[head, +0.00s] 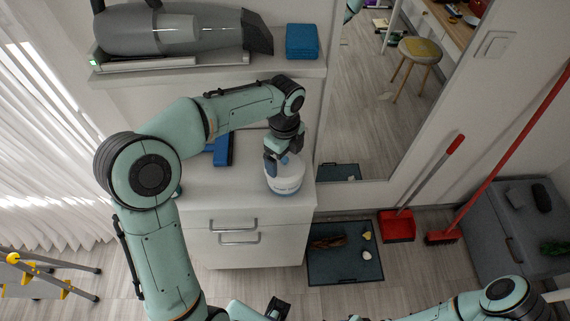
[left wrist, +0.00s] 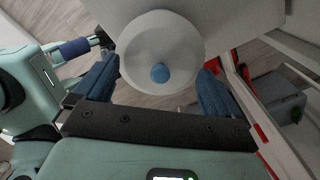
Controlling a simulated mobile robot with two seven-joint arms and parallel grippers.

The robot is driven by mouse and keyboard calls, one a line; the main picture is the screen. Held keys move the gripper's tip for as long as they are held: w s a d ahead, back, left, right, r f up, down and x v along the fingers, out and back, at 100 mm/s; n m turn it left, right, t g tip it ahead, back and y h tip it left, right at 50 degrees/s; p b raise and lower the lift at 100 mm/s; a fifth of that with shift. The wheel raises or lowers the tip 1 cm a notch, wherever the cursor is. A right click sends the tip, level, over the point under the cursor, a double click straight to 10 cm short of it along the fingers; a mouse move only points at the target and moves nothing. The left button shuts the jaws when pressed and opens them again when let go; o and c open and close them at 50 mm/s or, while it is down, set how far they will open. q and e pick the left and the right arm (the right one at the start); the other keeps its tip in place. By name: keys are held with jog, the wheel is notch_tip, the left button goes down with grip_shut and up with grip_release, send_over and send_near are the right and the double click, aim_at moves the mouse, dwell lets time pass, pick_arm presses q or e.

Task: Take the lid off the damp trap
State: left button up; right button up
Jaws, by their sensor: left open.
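The damp trap (head: 287,186) is a round white tub with a blue band, standing near the right front corner of the white cabinet top. Its white lid (left wrist: 183,35) with a blue knob (left wrist: 159,73) fills the upper middle of the left wrist view. My left gripper (head: 283,154) is open above the trap. In the left wrist view its two blue fingers lie to either side of the lid, and nothing is held between them. My right arm (head: 470,305) shows at the bottom right of the head view; the state of its gripper is not clear.
A shelf (head: 210,70) above the cabinet (head: 245,205) carries a grey handheld vacuum (head: 165,32) and a blue box (head: 301,41). A blue object (head: 222,150) lies left of the trap. A mirror stands to the right. A dark tray (head: 330,268), red dustpan (head: 397,226) and broom (head: 441,236) are on the floor.

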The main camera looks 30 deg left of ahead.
pick_arm(q)
jog(key=shift+f, duration=0.55)
jog(key=shift+s, duration=0.1)
grip_shut()
jog(key=shift+f, duration=0.1)
